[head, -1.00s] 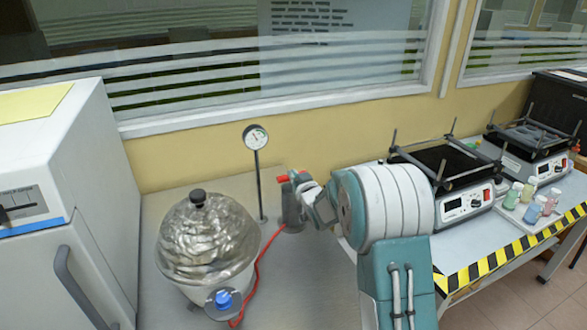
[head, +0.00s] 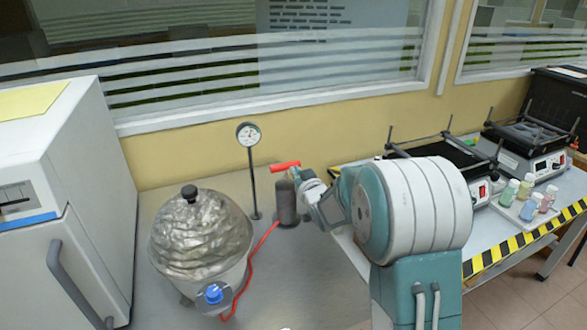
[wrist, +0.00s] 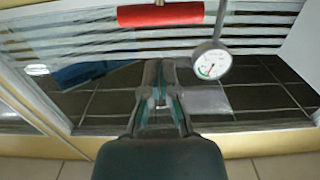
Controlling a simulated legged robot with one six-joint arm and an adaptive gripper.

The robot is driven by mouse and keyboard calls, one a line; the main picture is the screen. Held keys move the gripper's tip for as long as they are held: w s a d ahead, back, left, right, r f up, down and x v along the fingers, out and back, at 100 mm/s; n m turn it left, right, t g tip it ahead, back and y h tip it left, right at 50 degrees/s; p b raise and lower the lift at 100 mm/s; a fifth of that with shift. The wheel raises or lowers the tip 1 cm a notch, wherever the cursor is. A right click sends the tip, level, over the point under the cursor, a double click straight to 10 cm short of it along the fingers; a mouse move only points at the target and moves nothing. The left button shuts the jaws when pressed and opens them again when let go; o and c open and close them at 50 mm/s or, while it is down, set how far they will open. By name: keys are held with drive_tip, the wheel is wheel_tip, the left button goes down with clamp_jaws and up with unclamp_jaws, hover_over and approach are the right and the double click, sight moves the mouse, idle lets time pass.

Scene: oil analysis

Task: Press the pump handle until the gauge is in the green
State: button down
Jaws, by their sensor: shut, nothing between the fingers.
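The pump is a dark grey cylinder (head: 286,205) on the bench, with a red bar handle (head: 285,166) raised above its top. The handle also shows at the top of the wrist view (wrist: 160,14). My gripper (head: 296,174) is at the handle's right end in the head view, fingers shut and empty. In the wrist view my fingertips (wrist: 158,64) show below the handle with a gap in the picture; contact cannot be told. The round white gauge (head: 248,134) stands on a thin post left of the pump. Its face (wrist: 212,63) has coloured marks; the needle reading is unclear.
A silvery domed vessel (head: 203,235) with a black knob and blue cap stands left of the pump, joined by a red hose (head: 252,267). A white cabinet (head: 50,190) stands far left. Shakers (head: 455,175) and small bottles (head: 526,187) stand at right.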

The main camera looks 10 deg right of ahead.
drive_tip(key=v, duration=0.4)
drive_tip(key=shift+s+a, duration=0.3)
drive_tip(key=shift+s, duration=0.15)
drive_tip(key=shift+d, duration=0.1)
drive_tip(key=s+d+r+m+g+h, duration=0.1)
drive_tip(key=s+r+g+h, duration=0.15)
drive_tip(key=s, duration=0.45)
drive_tip(key=s+d+r+m+g+h, duration=0.1)
drive_tip(key=s+r+g+h, duration=0.15)
drive_tip(key=s, duration=0.45)
drive_tip(key=s+a+g, duration=0.1)
drive_tip(key=s+g, duration=0.2)
drive_tip(key=s, duration=0.8)
drive_tip(key=s+a+f+g+y, duration=0.1)
drive_tip(key=s+g, duration=0.2)
drive_tip(key=s, duration=0.9)
drive_tip(key=shift+a+y, duration=0.3)
drive_tip(key=shift+a, duration=0.1)
